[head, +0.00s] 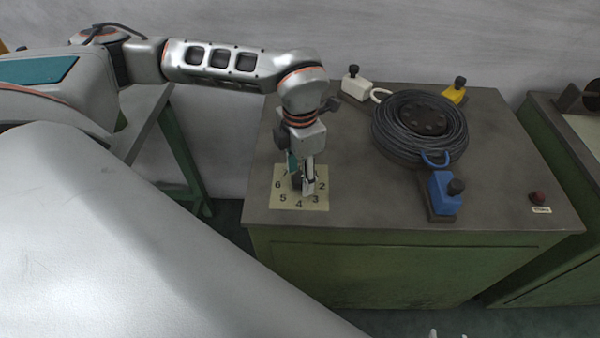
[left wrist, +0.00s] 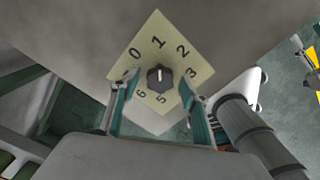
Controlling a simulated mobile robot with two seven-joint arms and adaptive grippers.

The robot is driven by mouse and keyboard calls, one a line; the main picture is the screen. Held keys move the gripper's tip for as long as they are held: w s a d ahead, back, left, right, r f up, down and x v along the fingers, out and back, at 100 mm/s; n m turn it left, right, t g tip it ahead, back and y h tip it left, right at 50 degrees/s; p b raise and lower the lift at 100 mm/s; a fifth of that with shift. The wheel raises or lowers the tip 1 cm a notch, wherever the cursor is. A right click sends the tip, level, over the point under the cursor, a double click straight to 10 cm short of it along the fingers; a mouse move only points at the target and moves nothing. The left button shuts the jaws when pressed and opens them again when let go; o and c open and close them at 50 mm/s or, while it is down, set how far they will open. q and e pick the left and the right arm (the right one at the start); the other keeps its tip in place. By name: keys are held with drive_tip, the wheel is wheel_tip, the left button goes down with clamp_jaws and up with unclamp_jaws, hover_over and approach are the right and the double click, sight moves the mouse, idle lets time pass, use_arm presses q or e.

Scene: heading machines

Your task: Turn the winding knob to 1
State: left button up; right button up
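The winding knob (left wrist: 160,77) is dark and round, on a pale square plate (left wrist: 146,55) with numbers around it. In the left wrist view its white line runs upward, roughly toward the 1. The 4 is hidden there. In the head view the plate (head: 280,203) lies on the left end of the table, and my gripper largely covers the knob. My left gripper (head: 302,186) points down over the plate. In the left wrist view its fingers (left wrist: 156,95) are apart, one on each side of the knob, with gaps between. Small pale tips at the head view's bottom edge may be my right gripper (head: 447,334).
A black cable coil (head: 405,150) lies on the green table (head: 300,228), with white (head: 355,88), yellow (head: 455,92) and blue (head: 443,193) knobbed blocks around it. A red button (head: 537,197) is at the right. The tabletop between plate and coil is clear.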

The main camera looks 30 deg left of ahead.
sight(300, 177)
use_arm(q)
wheel_tip(300, 177, up, 12)
idle(0.7)
idle(0.5)
